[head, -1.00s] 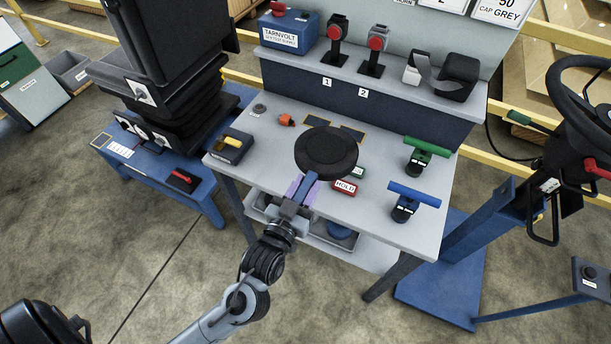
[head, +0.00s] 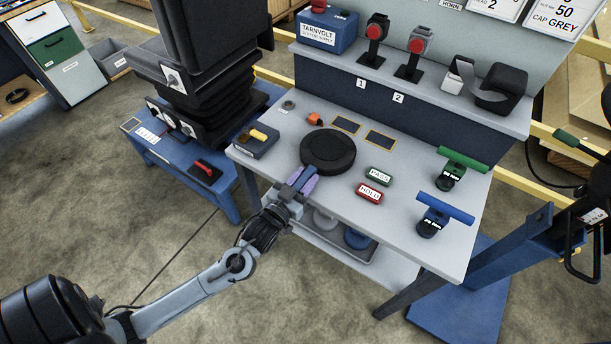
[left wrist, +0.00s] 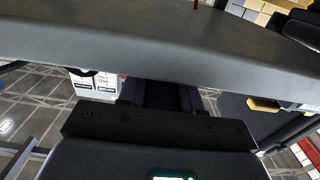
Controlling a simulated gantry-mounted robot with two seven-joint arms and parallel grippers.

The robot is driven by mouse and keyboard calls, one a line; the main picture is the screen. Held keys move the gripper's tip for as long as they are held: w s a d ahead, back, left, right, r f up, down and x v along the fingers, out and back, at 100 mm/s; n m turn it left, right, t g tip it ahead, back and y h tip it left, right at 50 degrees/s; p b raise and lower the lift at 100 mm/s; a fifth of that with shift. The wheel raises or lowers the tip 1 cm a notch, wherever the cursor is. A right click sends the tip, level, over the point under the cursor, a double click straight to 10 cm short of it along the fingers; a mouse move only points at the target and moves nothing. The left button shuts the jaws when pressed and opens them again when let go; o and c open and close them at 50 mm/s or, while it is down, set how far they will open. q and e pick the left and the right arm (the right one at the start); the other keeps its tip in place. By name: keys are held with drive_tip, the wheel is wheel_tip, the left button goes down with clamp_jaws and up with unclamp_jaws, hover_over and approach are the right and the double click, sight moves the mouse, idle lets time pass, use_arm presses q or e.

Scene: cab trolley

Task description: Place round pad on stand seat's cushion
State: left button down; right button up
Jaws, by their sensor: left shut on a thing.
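The round pad (head: 328,151) is a thick black disc. My left gripper (head: 302,181) is shut on its near edge and holds it over the grey workbench; the height gap is hard to judge. In the left wrist view the pad (left wrist: 160,45) fills the upper part as a dark grey band, with the fingers (left wrist: 160,97) against it. The stand seat is black, with a tall backrest (head: 220,35) and a cushion (head: 212,88) on a blue stand (head: 225,190), left of the bench. The backrest hides part of the cushion. My right gripper is not in view.
The workbench (head: 400,225) carries a green-handled tool (head: 455,165), a blue-handled tool (head: 440,212), PASS (head: 379,173) and HOLD (head: 369,191) blocks and a yellow-handled box (head: 256,140). A red-handled item (head: 206,171) lies on the stand's front. A rear shelf holds red-topped posts.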

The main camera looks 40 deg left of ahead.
use_arm(q)
drive_tip(key=shift+a, duration=0.1)
drive_tip(key=c, duration=0.8)
unclamp_jaws()
drive_tip(key=shift+f, duration=0.1)
